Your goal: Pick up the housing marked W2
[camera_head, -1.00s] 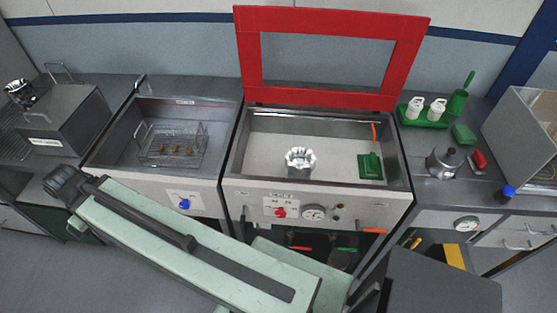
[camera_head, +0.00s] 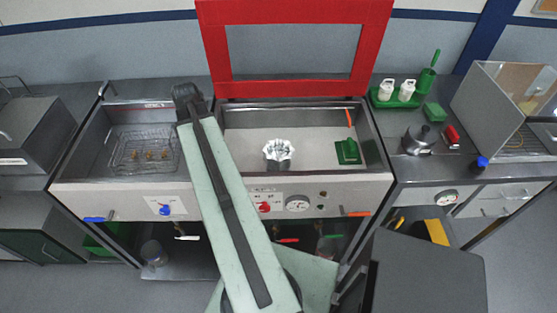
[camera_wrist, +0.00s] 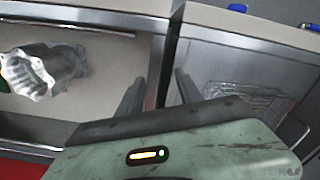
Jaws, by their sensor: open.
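A silver, ribbed metal housing (camera_head: 279,154) with a scalloped rim stands in the middle basin, under the raised red frame. It also shows at the left of the wrist view (camera_wrist: 42,70). No W2 mark is legible on it in either view. My gripper (camera_wrist: 160,78) is open and empty, with its two dark fingers apart over the divider between the two basins. The housing lies to one side of the fingers, not between them. In the head view my arm end is above the divider, left of the housing, and the fingers cannot be made out.
A wire basket (camera_head: 146,152) with small brown parts sits in the left basin. A green block (camera_head: 348,151) is at the right of the housing's basin. The raised red frame (camera_head: 297,88) stands behind. A moka pot (camera_head: 420,140) and a red item (camera_head: 452,136) are on the right counter.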

